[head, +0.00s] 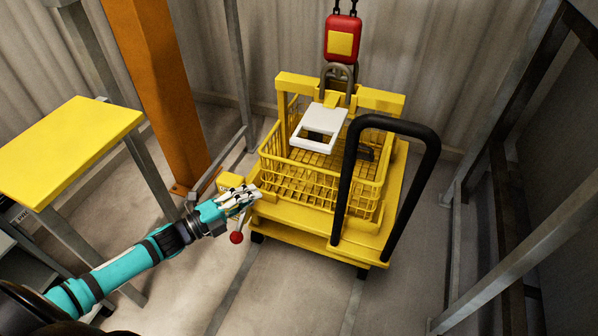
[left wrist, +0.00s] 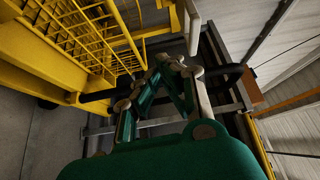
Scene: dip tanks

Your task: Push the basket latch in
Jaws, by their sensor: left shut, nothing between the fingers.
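The yellow wire basket (head: 320,187) stands on a yellow cart (head: 300,232), and its mesh also shows at the upper left of the left wrist view (left wrist: 75,35). A yellow block (head: 231,181) sits at the cart's left side, and a red ball knob (head: 236,237) sits just below my gripper. I cannot tell which part is the basket latch. My left gripper (head: 250,193) is shut and empty, close to the cart's left edge; contact is unclear. Its fingers show in the left wrist view (left wrist: 172,65) beside a pale bar. My right gripper is not in view.
A red hoist block (head: 342,40) hangs above on chains. A black handle (head: 420,180) rises at the cart's right. A yellow table (head: 65,150) and orange post (head: 160,95) stand left. The front floor is clear.

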